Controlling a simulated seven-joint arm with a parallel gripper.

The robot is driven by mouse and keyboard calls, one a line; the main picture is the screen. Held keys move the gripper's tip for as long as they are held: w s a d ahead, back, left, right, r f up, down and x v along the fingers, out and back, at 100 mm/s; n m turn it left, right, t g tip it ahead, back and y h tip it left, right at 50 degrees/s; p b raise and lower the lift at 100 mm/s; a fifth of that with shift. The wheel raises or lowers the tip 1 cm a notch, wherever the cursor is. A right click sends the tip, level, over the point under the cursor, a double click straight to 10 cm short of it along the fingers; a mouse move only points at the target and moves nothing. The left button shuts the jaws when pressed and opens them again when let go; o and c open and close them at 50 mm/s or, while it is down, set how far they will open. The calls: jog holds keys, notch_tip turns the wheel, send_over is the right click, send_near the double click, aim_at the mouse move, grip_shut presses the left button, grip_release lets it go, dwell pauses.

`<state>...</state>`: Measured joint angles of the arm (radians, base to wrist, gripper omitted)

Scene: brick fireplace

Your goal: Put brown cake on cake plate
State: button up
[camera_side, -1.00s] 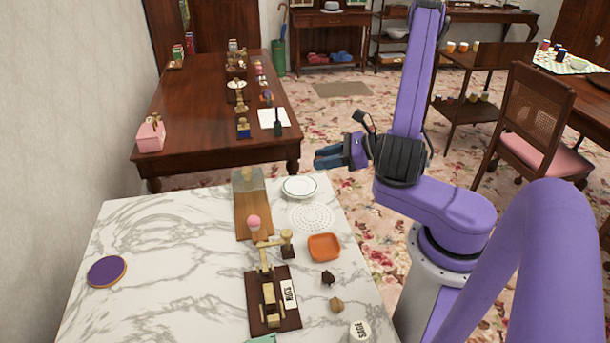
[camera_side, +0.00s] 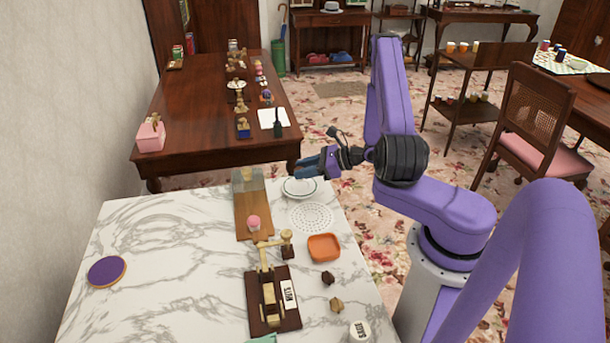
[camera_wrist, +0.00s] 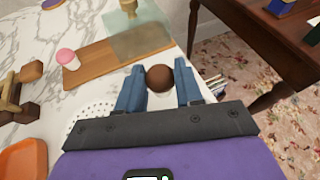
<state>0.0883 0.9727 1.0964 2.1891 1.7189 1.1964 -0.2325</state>
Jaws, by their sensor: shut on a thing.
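My gripper (camera_wrist: 160,88) is shut on the brown cake (camera_wrist: 160,78), a round brown top between its two blue fingers. In the side view my gripper (camera_side: 308,168) is above the table's far right edge, close to the white plate (camera_side: 299,188); the cake is hidden there. A wooden board (camera_side: 252,214) with a clear glass-like section at its far end lies left of the plate. A pink-topped cake (camera_side: 253,222) stands on it, and also shows in the wrist view (camera_wrist: 67,58). I cannot tell which is the cake plate.
A perforated white mat (camera_side: 311,217) and an orange dish (camera_side: 324,247) lie right of the board. A wooden scale (camera_side: 270,285) and small brown pieces (camera_side: 328,278) are nearer. A purple disc (camera_side: 107,271) lies left; the marble around it is clear.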

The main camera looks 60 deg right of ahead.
jog(key=shift+f, duration=1.1)
jog(key=shift+f, duration=0.1)
jog(key=o, duration=1)
